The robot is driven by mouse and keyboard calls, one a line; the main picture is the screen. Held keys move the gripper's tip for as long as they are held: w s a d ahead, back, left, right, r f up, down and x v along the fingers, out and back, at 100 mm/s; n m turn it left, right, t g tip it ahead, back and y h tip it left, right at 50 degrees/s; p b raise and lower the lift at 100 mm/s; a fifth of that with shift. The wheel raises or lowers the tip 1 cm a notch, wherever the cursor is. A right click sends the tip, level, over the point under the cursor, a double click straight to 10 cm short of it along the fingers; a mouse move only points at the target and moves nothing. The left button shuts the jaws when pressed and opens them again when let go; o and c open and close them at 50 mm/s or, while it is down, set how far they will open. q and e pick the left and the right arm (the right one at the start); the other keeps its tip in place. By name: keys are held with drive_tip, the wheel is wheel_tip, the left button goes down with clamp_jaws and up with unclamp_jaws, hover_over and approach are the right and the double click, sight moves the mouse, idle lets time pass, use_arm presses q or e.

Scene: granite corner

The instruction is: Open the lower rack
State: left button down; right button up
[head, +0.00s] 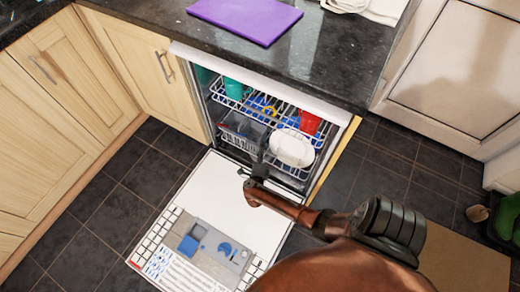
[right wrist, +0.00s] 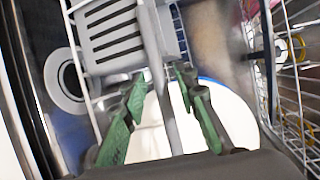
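The lower rack (head: 236,141) sits inside the open dishwasher, its white wires partly hidden by my right arm. It holds a grey cutlery basket (head: 243,127) and a white plate (head: 291,148). My right gripper (head: 259,166) is at the rack's front, over the inner end of the lowered door. In the right wrist view the green-padded fingers (right wrist: 160,82) are apart, with a pale grey bar (right wrist: 156,65) showing between them. I cannot tell whether they touch it. The slotted basket (right wrist: 110,35) and plate (right wrist: 228,115) show beyond. My left gripper is out of view.
The dishwasher door (head: 190,215) lies lowered. The upper rack (head: 262,103) holds a teal cup (head: 234,88) and a red cup (head: 309,122). The counter (head: 310,50) overhangs above. Wooden cabinets (head: 130,55) stand left. Tiled floor (head: 115,215) is clear left of the door.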

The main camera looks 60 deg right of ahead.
drive_tip(key=shift+c, duration=0.3)
clamp_jaws()
idle(0.5)
